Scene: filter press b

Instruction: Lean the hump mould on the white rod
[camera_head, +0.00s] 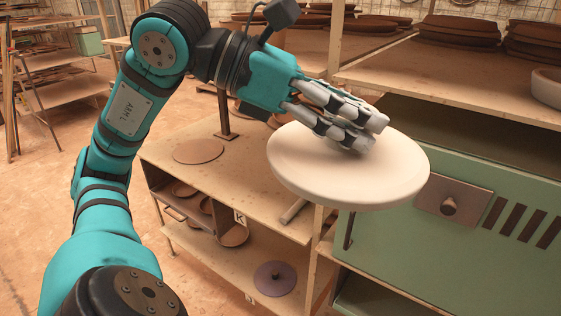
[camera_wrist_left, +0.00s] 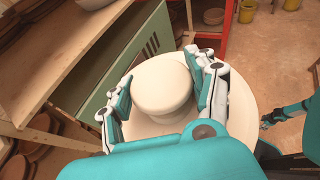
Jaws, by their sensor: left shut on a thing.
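The hump mould (camera_head: 348,180) is a broad cream disc, held slightly tilted in the air at the table's front right corner, before the green cabinet. In the left wrist view its thick round raised part (camera_wrist_left: 163,88) sits between my fingers, above a wider disc. My left gripper (camera_head: 365,135) is shut on this raised part. A short pale rod (camera_head: 293,211) shows at the table's edge, below and left of the mould and apart from it; it is probably the white rod, partly hidden. My right gripper (camera_wrist_left: 270,119) seems to show small at the right of the left wrist view.
The wooden table (camera_head: 250,185) holds a flat brown disc (camera_head: 198,151) and a dark upright post (camera_head: 223,112). Shelves below hold plates and a purple lid (camera_head: 274,278). The green cabinet (camera_head: 480,240) with a knob stands close at the right.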

